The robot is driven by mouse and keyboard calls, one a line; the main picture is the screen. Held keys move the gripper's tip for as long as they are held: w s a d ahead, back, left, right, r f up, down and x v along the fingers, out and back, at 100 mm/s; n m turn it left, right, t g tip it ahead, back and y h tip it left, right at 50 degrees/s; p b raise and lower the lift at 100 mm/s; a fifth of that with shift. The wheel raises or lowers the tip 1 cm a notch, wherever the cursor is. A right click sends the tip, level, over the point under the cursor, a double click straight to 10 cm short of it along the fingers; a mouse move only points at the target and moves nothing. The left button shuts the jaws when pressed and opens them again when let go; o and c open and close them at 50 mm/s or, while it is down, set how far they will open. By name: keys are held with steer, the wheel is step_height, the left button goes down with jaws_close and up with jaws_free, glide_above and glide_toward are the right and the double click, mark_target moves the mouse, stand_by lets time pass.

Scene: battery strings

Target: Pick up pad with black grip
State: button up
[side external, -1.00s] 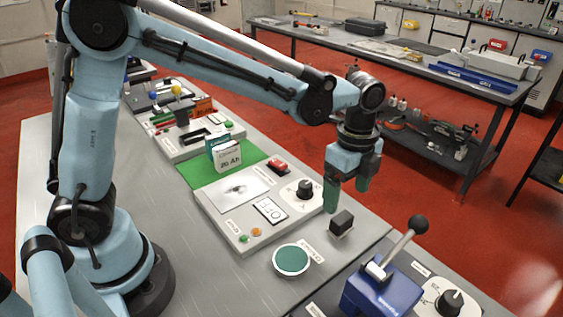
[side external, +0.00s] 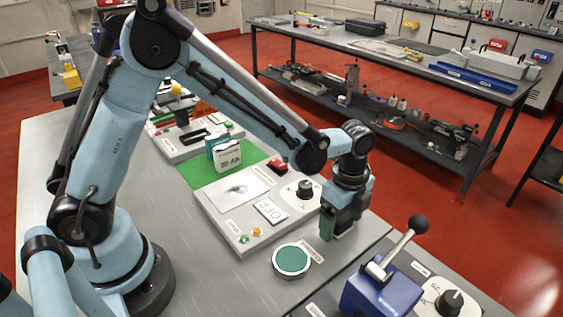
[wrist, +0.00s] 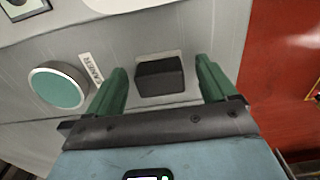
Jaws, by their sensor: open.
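The pad's black grip (wrist: 160,77) is a dark block on the grey table, with a pale edge showing along its far side in the wrist view. My gripper (wrist: 161,66) is open, with one green finger on the left of the block and one on the right, and visible gaps between. In the side view my gripper (side external: 340,224) is low over the table's edge and hides the block. I cannot tell whether the fingertips reach down beside it.
A round green-topped dish (side external: 291,260) with a white rim stands close by, with a small label beside it. A grey panel (side external: 232,232) with a knob and buttons lies to the left. A blue lever device (side external: 382,290) stands at the front right.

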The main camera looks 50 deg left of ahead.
mark_target(343, 222)
steer(key=shift+c, duration=0.4)
steer(key=c, duration=1)
steer(key=shift+c, duration=0.2)
steer(key=shift+r, duration=0.1)
steer(key=shift+r, duration=0.5)
steer(key=r, duration=0.2)
steer(key=s+d+r, duration=0.1)
steer(key=shift+r, duration=0.3)
steer(key=s+d+r, duration=0.6)
steer(key=s, duration=0.1)
steer(key=shift+s+d, duration=0.35)
steer(key=shift+s, duration=0.05)
steer(key=shift+r, duration=0.1)
